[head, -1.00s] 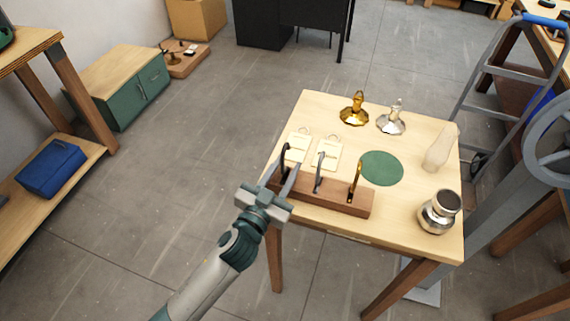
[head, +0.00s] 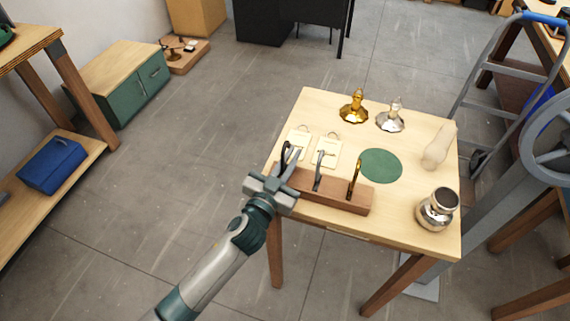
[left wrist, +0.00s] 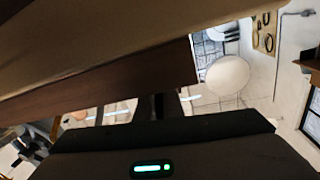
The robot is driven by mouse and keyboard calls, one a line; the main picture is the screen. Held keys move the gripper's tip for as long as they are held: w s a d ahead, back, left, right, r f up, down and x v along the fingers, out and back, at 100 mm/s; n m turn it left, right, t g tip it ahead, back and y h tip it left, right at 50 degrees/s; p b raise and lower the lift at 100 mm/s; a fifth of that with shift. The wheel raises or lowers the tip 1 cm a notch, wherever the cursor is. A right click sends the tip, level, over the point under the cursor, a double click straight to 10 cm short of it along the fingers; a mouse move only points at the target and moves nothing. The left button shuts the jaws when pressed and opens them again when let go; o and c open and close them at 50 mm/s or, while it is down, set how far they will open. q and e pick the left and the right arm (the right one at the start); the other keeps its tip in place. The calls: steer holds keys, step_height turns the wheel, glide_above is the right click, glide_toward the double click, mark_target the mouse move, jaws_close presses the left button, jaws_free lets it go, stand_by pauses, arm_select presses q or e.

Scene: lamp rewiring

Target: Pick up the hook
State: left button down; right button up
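Three hooks stand on a wooden block (head: 330,196) at the near left of the small table: a black hook (head: 286,150) at the left end, a grey hook (head: 318,170) in the middle and a brass hook (head: 353,179) on the right. My left gripper (head: 282,170) is at the block's left end, its fingers apart on either side of the black hook. I cannot tell whether they touch it. In the left wrist view, the block's brown underside (left wrist: 100,98) crosses in front of the gripper; the fingertips are not clear there. My right gripper is not in view.
The table (head: 425,145) also holds a green disc (head: 381,166), brass (head: 354,106) and silver (head: 391,115) lamp parts, two cream plates, a pale bulb-like piece (head: 438,148) and a metal jar (head: 436,208). A grey hand truck stands to the right.

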arm_select(q)
steer(key=shift+r, duration=0.15)
step_height(320, 180, up, 10)
steer(key=shift+b, duration=0.3)
stand_by(0.4)
steer(key=shift+a, duration=0.15)
stand_by(1.1)
steer(key=s+a+n+y+b, duration=0.1)
steer(key=s+a+n+y, duration=0.1)
steer(key=a, duration=0.8)
steer(key=s+a+n+t+y, duration=0.1)
steer(key=s+a+n+y, duration=0.2)
steer(key=a, duration=0.8)
steer(key=shift+s+r+t+y+b, duration=0.25)
steer(key=shift+r+t+y+b, duration=0.1)
steer(key=shift+y, duration=0.85)
steer(key=shift+s, duration=0.1)
